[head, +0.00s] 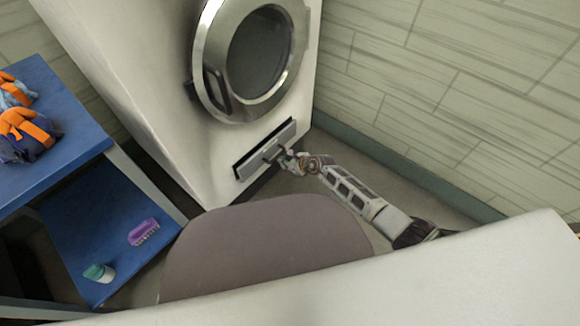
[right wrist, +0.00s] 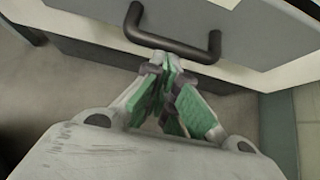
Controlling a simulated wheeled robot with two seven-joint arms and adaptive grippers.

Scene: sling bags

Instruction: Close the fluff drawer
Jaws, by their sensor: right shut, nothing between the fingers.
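The fluff drawer (head: 265,149) is a narrow grey panel low on the front of the white machine. A dark gap shows along its edge, and it looks slightly out; how far is hard to tell. Its dark bar handle (right wrist: 178,42) shows large in the right wrist view. My right gripper (head: 287,157) is at the handle in the head view. In the right wrist view the green-padded fingertips (right wrist: 165,70) are shut together with nothing between them, just below the handle bar. I cannot tell whether they touch the handle or the drawer front. My left gripper is not in view.
The round machine door (head: 255,58) is shut above the drawer. A blue two-level shelf (head: 60,130) stands at left, holding bags (head: 25,133), a purple brush (head: 143,231) and a bottle (head: 99,272). A wall (head: 450,90) bounds the right.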

